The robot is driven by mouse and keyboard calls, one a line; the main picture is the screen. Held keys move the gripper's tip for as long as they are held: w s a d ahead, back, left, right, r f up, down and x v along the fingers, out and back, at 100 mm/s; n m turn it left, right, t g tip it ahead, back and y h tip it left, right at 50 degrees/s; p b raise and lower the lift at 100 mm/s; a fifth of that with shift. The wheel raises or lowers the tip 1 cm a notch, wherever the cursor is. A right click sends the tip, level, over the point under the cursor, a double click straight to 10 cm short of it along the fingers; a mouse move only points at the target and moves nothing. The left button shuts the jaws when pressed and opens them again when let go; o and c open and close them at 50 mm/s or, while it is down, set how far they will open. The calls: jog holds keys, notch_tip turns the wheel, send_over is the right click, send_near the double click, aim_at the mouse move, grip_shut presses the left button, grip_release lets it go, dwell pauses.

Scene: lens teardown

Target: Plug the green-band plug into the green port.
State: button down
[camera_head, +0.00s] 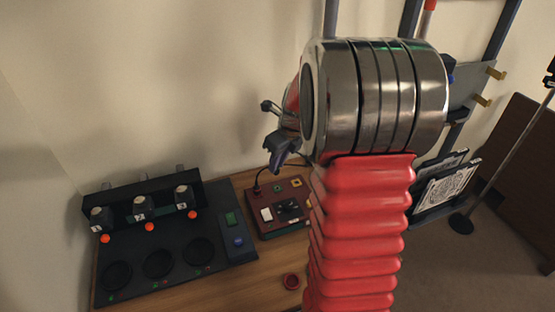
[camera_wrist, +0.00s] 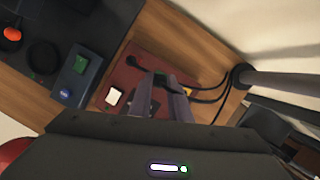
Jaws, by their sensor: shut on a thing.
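The dark red box (camera_head: 284,225) stands on the wooden bench and also shows in the wrist view (camera_wrist: 128,80). The green port (camera_head: 277,188) is on its back part. My gripper (camera_head: 276,165) is above the back of the box, fingers pointing down; its two fingers also show in the wrist view (camera_wrist: 160,82). It is shut on the plug, which is mostly hidden by the fingers. A black cable (camera_wrist: 207,99) runs from the fingers to the right. Green shows between the fingertips; I cannot tell whether it is the plug's band or the port. Plug tip contact is hidden.
Another black plug (camera_wrist: 134,62) with a cable sits in the box's back left. A yellow-marked port (camera_head: 297,183) is at the back right. A dark station (camera_head: 130,275) with round wells lies left. A small red ring (camera_head: 292,281) lies in front. My arm hides the right side.

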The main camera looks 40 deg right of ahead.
aim_at(278, 174)
jog(key=shift+d, duration=0.15)
dwell(0.3)
jog(key=shift+f, duration=0.15)
jog(key=shift+f, duration=2.65)
jog(key=shift+f, duration=0.55)
jog(key=c, duration=1.6)
grip_release()
jog(key=shift+o, duration=0.2)
jog(key=shift+s+r, duration=0.1)
